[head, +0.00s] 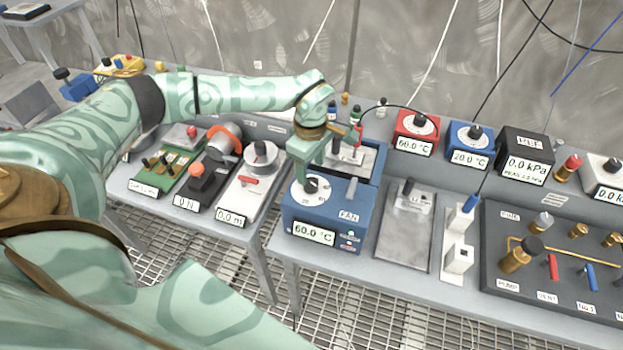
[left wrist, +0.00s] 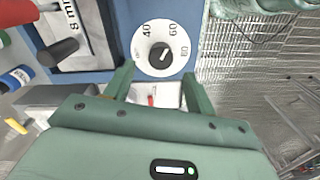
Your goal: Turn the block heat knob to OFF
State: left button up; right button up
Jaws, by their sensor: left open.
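The block heat knob (head: 312,185) is a black knob on a white dial, on a blue box (head: 330,215) with a 60.0 °C display and a FAN label. In the left wrist view the knob (left wrist: 160,54) sits amid dial marks 40, 60 and 80, its light pointer line slanting up and right, near 60. My left gripper (head: 303,168) is just above and behind the knob in the head view. In the left wrist view my left gripper (left wrist: 157,84) is open and empty, its fingers apart below the dial. Contact with the knob is not visible. My right gripper is out of view.
A white unit with a dial (head: 262,158) stands left of the blue box. A grey plate (head: 405,235) lies to its right. Red (head: 417,132) and blue (head: 470,143) dial boxes stand behind, right. A dark valve panel (head: 560,265) fills the right.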

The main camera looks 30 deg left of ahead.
aim_at(311, 182)
pick_arm(q)
notch_tip(311, 182, down, 5)
jog(key=shift+r, duration=0.2)
jog(key=shift+f, duration=0.4)
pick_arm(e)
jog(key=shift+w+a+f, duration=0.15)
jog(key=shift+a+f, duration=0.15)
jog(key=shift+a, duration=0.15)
pick_arm(q)
jog(key=shift+c, duration=0.3)
jog(key=c, duration=0.9)
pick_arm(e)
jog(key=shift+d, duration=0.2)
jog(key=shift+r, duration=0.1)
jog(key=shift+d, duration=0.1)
